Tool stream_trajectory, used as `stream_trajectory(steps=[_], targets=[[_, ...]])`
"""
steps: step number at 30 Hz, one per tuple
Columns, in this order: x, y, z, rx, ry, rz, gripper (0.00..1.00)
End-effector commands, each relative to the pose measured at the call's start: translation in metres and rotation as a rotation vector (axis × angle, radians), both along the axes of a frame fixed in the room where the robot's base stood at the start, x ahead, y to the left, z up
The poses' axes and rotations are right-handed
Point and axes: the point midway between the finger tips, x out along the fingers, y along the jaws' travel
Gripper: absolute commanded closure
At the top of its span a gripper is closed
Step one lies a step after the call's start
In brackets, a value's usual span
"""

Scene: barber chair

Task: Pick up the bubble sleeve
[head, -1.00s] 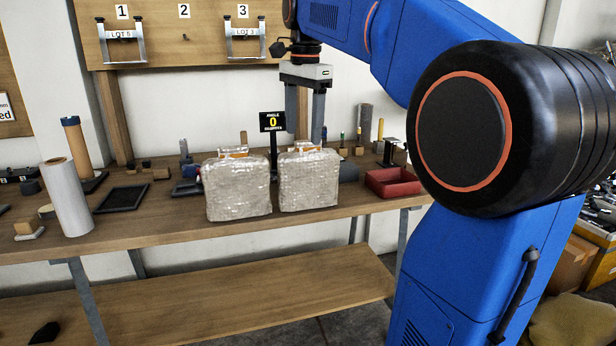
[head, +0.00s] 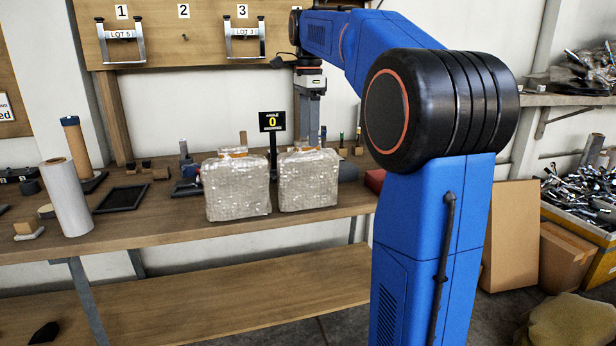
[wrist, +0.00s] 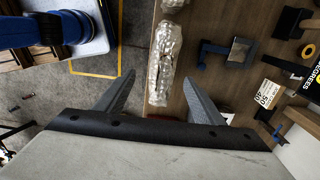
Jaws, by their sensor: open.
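Two silvery bubble-wrap sleeves stand upright side by side on the workbench in the head view, a left sleeve (head: 237,188) and a right sleeve (head: 308,181). Each has some orange and white at its top. My gripper (head: 307,135) points down above the right sleeve, seen nearly edge-on, its lower ends close to the sleeve's top. In the wrist view my gripper (wrist: 157,79) is open, with one finger either side of the near sleeve (wrist: 163,62), seen from above as a narrow strip. The other sleeve (wrist: 173,5) shows at the top edge. Contact cannot be told.
A black angle sign (head: 272,122) stands between and behind the sleeves. A red tray (head: 375,180) is mostly hidden by my arm. A white roll (head: 67,196) and black tray (head: 121,198) are at left. The bench's front edge (head: 180,233) lies close before the sleeves.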

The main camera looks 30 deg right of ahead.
Motion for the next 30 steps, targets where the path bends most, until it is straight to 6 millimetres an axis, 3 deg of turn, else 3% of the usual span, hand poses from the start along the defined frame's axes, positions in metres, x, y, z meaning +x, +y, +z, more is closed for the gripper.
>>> stream_trajectory(steps=[6,14,22,30], targets=[[0.000,0.000,-0.032,0.000,0.000,0.000,0.38],[0.001,0.000,-0.048,0.000,0.000,0.001,0.38],[0.006,-0.002,-0.083,0.000,0.001,0.001,0.38],[0.006,-0.002,-0.094,0.000,-0.001,0.001,0.38]])
